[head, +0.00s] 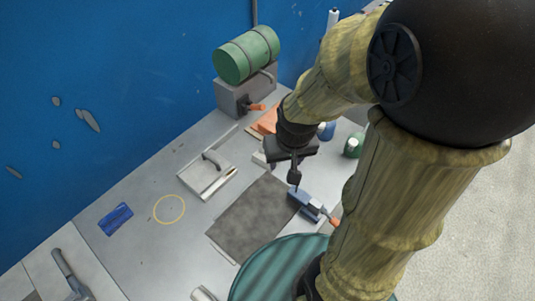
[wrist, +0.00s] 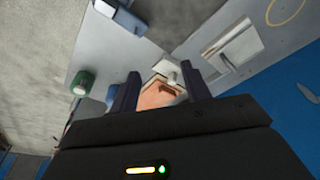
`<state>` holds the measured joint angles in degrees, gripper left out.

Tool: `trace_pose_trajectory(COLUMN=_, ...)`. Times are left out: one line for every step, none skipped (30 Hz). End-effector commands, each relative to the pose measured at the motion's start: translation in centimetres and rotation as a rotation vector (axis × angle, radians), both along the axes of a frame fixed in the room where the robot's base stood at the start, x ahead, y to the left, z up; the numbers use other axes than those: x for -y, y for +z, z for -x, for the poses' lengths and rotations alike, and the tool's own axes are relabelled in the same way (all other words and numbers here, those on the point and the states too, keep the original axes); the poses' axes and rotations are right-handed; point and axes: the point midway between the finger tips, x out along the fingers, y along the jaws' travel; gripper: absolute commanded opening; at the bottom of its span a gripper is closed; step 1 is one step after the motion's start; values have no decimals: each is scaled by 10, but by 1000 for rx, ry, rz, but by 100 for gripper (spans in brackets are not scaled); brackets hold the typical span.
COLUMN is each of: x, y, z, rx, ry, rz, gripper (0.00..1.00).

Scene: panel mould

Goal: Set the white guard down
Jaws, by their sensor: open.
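A small white piece (head: 261,158), which may be the white guard, lies on the grey table just left of my gripper (head: 294,178). In the wrist view, the white piece (wrist: 167,69) shows beyond and between the fingertips of my gripper (wrist: 159,72), beside an orange block (wrist: 160,96). My gripper is open, points down over the table and holds nothing that I can see. My own wrist hides part of the piece's surroundings.
A pale plate with a handle (head: 205,174) lies left of a dark grey mat (head: 245,222). A blue clamp-like tool (head: 306,204) sits at the mat's right edge. A green cylinder on a grey block (head: 232,94) stands behind.

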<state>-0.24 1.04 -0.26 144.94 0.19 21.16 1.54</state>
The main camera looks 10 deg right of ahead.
Motion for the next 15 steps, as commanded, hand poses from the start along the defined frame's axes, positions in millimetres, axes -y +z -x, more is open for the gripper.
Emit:
trace_pose_trajectory(x=0, y=0, z=-10, rx=-7, ry=-26, rz=-6, gripper=47)
trace_pose_trajectory(x=1, y=1, z=-16, rx=-13, ry=-50, rz=-12, gripper=47)
trace_pose_trajectory(x=1, y=1, z=-27, rx=-23, ry=-86, rz=-20, gripper=47)
trace_pose_trajectory(x=1, y=2, z=-36, rx=-30, ry=-116, rz=-27, gripper=47)
trace_pose_trajectory(x=1, y=2, z=-45, rx=-40, ry=-150, rz=-35, gripper=47)
trace_pose_trajectory(x=1, y=3, z=-59, rx=-54, ry=-198, rz=-44, gripper=47)
trace_pose_trajectory(x=0, y=3, z=-70, rx=-65, ry=-236, rz=-51, gripper=47)
trace_pose_trajectory(x=0, y=3, z=-82, rx=-75, ry=-277, rz=-58, gripper=47)
trace_pose_trajectory(x=-1, y=3, z=-97, rx=-91, ry=-331, rz=-67, gripper=47)
trace_pose_trajectory(x=-2, y=2, z=-108, rx=-102, ry=-373, rz=-72, gripper=47)
trace_pose_trajectory(x=-3, y=1, z=-118, rx=-113, ry=-414, rz=-77, gripper=47)
trace_pose_trajectory(x=-3, y=0, z=-132, rx=-127, ry=-467, rz=-82, gripper=47)
trace_pose_trajectory(x=-4, y=-1, z=-143, rx=-137, ry=-508, rz=-85, gripper=47)
trace_pose_trajectory(x=-5, y=-2, z=-153, rx=-148, ry=-548, rz=-88, gripper=47)
trace_pose_trajectory(x=-6, y=-4, z=-166, rx=-161, ry=-600, rz=-91, gripper=47)
